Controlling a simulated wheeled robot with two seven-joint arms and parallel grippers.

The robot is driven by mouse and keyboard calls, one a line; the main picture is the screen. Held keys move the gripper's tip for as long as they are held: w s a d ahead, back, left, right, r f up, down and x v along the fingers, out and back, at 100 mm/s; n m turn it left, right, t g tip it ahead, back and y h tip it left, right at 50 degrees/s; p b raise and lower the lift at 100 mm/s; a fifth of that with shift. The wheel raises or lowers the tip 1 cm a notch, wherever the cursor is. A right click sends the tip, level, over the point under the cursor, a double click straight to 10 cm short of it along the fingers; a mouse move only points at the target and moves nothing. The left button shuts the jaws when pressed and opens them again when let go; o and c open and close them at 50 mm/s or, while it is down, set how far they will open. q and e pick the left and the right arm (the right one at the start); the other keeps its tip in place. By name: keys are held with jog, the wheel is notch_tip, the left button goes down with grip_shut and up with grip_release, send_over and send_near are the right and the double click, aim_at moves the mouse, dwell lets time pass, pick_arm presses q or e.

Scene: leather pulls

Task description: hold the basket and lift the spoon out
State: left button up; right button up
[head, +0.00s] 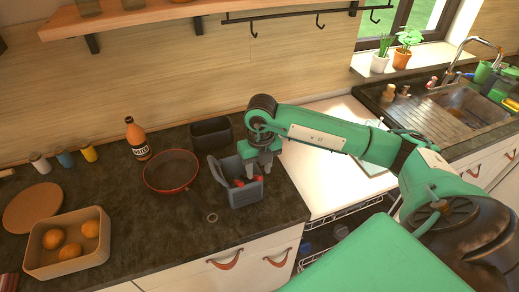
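A grey-blue basket (245,195) stands on the dark counter, with its raised handle leaning to the left. A few small red pieces show inside it; I cannot tell whether one of them is the spoon. My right gripper (262,170) points down at the basket's back right side, with its fingertips at or just above the rim. The fingertips are small and partly merge with the basket, so their grip is unclear. My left gripper is out of view.
A dark pan or bowl with a red rim (171,171) stands left of the basket. A dark bin (211,133) is behind it. A sauce bottle (137,139), an orange box (68,262) and a round board (33,208) are further left. A white surface (318,180) lies right of the basket.

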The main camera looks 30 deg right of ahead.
aim_at(259, 176)
jog(key=shift+f+p, duration=0.3)
jog(key=shift+f, duration=1.25)
